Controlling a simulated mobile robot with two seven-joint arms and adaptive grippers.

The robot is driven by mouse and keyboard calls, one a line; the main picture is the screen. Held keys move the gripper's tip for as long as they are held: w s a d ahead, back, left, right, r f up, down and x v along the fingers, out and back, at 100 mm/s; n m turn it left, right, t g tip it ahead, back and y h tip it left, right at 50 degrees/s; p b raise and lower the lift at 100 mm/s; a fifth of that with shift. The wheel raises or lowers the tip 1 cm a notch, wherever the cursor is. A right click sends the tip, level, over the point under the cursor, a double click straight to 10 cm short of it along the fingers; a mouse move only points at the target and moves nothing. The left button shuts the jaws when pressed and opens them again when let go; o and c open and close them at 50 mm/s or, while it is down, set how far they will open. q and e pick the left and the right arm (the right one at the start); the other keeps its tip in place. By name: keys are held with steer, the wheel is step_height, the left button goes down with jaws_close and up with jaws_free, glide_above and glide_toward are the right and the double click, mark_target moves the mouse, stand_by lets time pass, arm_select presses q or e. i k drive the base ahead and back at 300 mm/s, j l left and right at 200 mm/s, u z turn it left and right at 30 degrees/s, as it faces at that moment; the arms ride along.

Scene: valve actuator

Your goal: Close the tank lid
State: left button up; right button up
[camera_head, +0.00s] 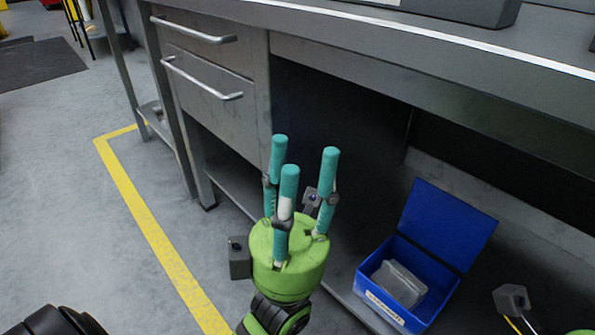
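No thing that I can surely name as the tank or its lid shows. A blue box (360,274) with its blue lid (446,224) standing up sits low under the bench at the right; I cannot tell whether it is the tank. My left gripper (298,165), a green palm with three teal fingers, points upward in the middle. Its fingers are apart and nothing is between them. It appears left of the blue box and apart from it. Only a small green part of what seems my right gripper (580,331) shows at the bottom right corner; its fingers are hidden.
A grey metal bench (440,60) runs across the top right, with two drawers (205,85) at its left. A clear container (398,284) lies in the blue box. Yellow tape (150,232) marks the open grey floor at the left.

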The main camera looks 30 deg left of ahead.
mark_target(447, 226)
steer(key=l+u, duration=0.3)
steer(key=u, duration=0.15)
steer(key=i+l+u, duration=0.15)
steer(key=u, duration=0.15)
steer(key=i+l+u, duration=0.1)
steer(key=u, duration=0.15)
steer(key=l, duration=0.1)
